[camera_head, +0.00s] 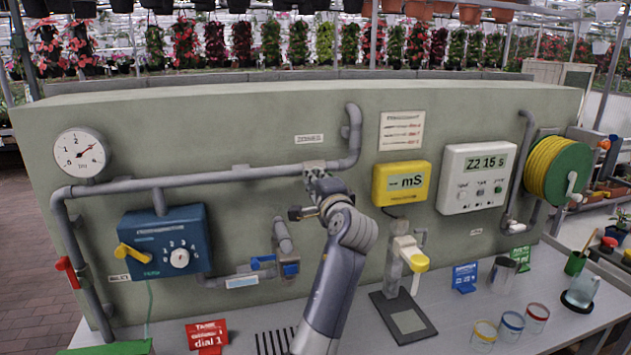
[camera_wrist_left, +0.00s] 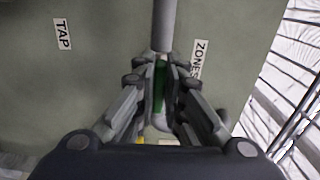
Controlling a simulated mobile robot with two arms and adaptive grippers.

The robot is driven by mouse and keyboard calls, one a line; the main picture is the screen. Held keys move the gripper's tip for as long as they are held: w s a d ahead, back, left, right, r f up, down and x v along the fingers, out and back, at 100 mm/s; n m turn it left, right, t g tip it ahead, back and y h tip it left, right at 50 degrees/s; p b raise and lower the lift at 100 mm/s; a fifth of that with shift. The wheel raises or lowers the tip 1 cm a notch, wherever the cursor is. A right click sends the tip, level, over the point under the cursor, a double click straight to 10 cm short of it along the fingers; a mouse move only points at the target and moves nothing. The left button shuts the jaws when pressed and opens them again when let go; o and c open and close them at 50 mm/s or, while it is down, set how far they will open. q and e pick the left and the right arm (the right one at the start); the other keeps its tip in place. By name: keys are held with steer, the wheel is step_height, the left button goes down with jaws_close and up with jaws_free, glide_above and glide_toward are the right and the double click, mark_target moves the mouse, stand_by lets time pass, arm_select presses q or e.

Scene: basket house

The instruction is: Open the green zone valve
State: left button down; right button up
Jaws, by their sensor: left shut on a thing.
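The green zone valve handle (camera_wrist_left: 160,85) shows in the left wrist view as a narrow green piece below the end of a grey pipe (camera_wrist_left: 164,25). My left gripper (camera_wrist_left: 161,80) is shut on it, one finger on each side. In the head view my left gripper (camera_head: 314,170) is at the long grey pipe (camera_head: 240,174) on the green-grey panel, and the arm hides the green handle there. A "ZONES" label (camera_wrist_left: 199,58) is right of the fingers in the wrist view. My right gripper is not in view.
The panel also carries a blue dial box with a yellow lever (camera_head: 132,253), a red lever (camera_head: 67,271), a blue-handled valve (camera_head: 263,262) and a yellow meter (camera_head: 401,183). A stand (camera_head: 404,318) and several jars occupy the bench right of my arm.

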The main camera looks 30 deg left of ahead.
arm_select(q)
steer(key=shift+r, duration=0.2)
steer(key=c, duration=1.8)
jaws_free()
steer(key=shift+o, duration=0.6)
steer(key=shift+f, duration=0.1)
steer(key=shift+w+f, duration=0.1)
steer(key=shift+f, duration=0.05)
steer(key=v, duration=1.1)
steer(key=shift+s+d, duration=0.25)
steer(key=shift+s, duration=0.1)
